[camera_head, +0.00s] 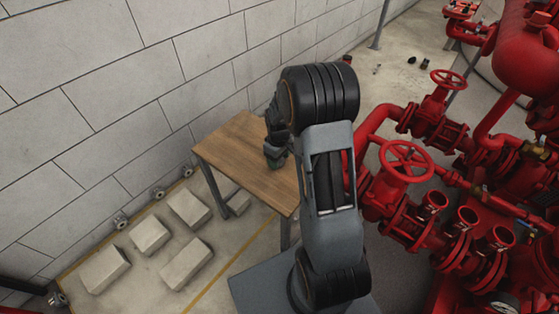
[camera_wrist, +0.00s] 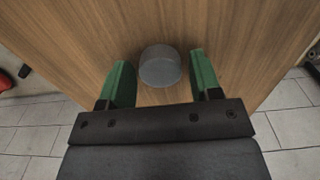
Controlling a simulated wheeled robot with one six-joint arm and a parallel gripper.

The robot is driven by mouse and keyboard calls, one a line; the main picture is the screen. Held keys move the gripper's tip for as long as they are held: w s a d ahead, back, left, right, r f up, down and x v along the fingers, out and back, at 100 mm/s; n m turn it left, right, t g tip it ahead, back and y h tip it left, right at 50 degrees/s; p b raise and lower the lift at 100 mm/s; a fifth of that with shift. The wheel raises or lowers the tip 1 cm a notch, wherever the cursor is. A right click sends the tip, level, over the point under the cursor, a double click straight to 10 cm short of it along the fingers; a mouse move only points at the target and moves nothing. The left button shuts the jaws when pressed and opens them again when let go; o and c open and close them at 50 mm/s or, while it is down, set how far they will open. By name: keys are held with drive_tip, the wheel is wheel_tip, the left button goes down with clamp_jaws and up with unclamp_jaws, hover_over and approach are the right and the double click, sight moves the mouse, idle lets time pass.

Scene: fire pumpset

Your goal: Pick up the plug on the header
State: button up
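A grey, round, short cylinder (camera_wrist: 160,66), which may be the plug, sits on the wooden table (camera_wrist: 60,30) in the wrist view. My gripper (camera_wrist: 160,62) has its two green fingers apart, one on each side of the cylinder, with a gap on both sides. It holds nothing. In the head view my gripper (camera_head: 276,157) is over the wooden table (camera_head: 233,148), partly hidden by my arm, and the cylinder cannot be made out there. A red header with several open round outlets (camera_head: 467,216) stands to the right. I cannot make out a plug on it.
Red valves with handwheels (camera_head: 406,160) and pipes crowd the right side, close to my arm. A grey block wall (camera_head: 90,90) runs behind the table. Several pale blocks (camera_head: 150,235) lie on the floor at the left. Small dark items (camera_head: 411,60) lie on the far floor.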

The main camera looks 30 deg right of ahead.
drive_tip(key=c, duration=0.7)
drive_tip(key=shift+r, duration=0.1)
